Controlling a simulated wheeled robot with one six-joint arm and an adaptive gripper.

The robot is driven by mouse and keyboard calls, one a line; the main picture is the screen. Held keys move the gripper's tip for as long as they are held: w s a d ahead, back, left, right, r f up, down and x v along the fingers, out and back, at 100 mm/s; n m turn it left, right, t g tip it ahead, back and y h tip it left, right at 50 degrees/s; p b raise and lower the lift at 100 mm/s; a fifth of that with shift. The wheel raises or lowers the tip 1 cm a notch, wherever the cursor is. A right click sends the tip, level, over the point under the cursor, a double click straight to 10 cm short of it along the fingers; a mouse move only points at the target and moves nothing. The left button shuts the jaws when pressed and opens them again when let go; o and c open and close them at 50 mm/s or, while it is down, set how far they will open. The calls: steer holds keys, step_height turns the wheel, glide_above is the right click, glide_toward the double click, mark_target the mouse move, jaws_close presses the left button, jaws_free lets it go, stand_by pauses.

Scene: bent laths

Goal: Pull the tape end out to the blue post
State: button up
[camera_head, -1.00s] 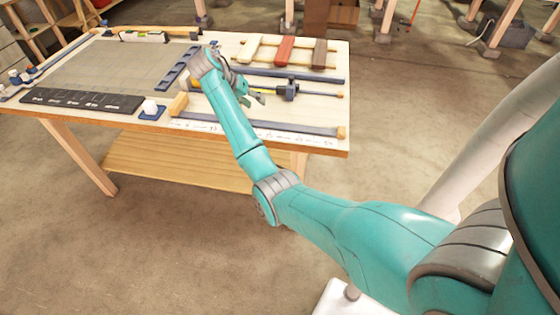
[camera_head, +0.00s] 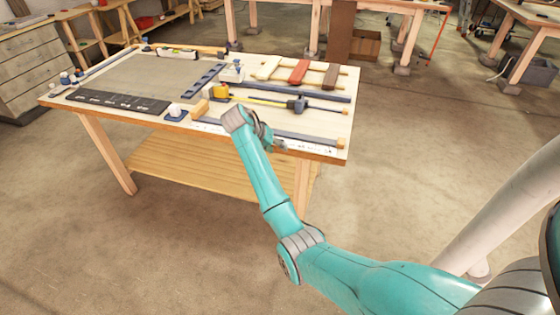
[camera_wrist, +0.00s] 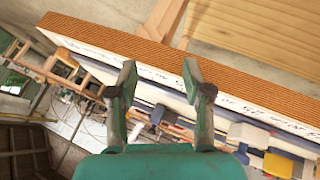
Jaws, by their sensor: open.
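A yellow tape measure (camera_head: 221,90) lies on the table near its middle in the head view. A thin yellow strip (camera_head: 258,101) runs right from beside it to a dark blue-grey fitting (camera_head: 297,104); I cannot tell whether the strip is the tape. I cannot tell for sure which thing is the blue post. My gripper (camera_head: 276,145) is near the table's front edge, well in front of the tape measure and strip. In the wrist view its two fingers (camera_wrist: 160,76) are apart with nothing between them, pointing at the table's edge.
A white marked strip (camera_head: 275,144) lies along the front edge, with a dark lath (camera_head: 308,138) behind it. A wooden block (camera_head: 200,109) and a small blue-based item (camera_head: 174,113) are to the left. Cream, red and brown pieces (camera_head: 299,71) lie at the back right.

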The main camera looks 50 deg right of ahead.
steer(key=shift+s+a+f, duration=0.55)
steer(key=shift+a+f, duration=0.1)
steer(key=shift+f, duration=0.25)
